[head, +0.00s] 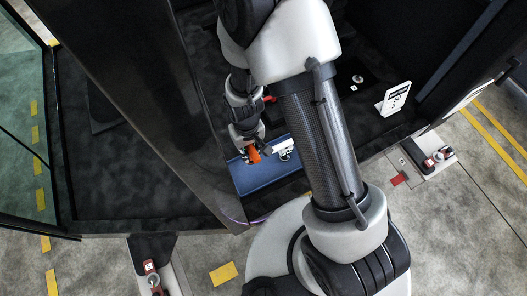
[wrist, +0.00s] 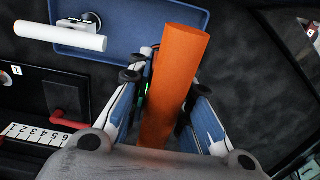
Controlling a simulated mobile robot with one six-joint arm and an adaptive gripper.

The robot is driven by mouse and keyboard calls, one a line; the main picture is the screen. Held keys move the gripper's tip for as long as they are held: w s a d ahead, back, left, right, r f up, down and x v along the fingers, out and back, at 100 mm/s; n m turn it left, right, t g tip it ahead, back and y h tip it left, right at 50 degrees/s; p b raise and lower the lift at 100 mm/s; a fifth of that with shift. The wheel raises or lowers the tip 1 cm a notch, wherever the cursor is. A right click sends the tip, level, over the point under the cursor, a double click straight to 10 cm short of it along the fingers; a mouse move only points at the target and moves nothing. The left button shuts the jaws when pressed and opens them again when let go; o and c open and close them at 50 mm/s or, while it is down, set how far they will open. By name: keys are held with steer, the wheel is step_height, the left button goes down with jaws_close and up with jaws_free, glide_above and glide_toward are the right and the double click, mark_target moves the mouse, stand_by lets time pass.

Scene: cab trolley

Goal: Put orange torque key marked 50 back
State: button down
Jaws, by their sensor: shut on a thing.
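The orange torque key (wrist: 172,85) is a plain orange cylinder, held between the two fingers of my gripper (wrist: 166,82) and pointing up the wrist view. No marking on it is readable, and its lower end is hidden by the gripper. In the head view the orange key (head: 254,156) shows at the tip of my gripper (head: 247,147), over the far left part of a blue tray (head: 262,182). The blue tray (wrist: 120,41) also shows behind the fingers in the wrist view.
A white cylinder (wrist: 60,36) with a metallic part lies at the tray. A red handle (wrist: 68,121) and a numbered strip (wrist: 30,134) are at left in the wrist view. A white sign card (head: 394,98) stands at right. A dark cabinet wall (head: 150,80) rises left of my arm.

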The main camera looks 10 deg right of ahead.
step_height(320, 180, down, 12)
steer(key=b, duration=0.3)
steer(key=shift+a+f+b, duration=0.1)
steer(key=shift+f+b, duration=0.1)
steer(key=shift+b, duration=0.1)
steer(key=shift+f, duration=0.2)
steer(key=c, duration=1.5)
jaws_free()
steer(key=shift+o, duration=0.2)
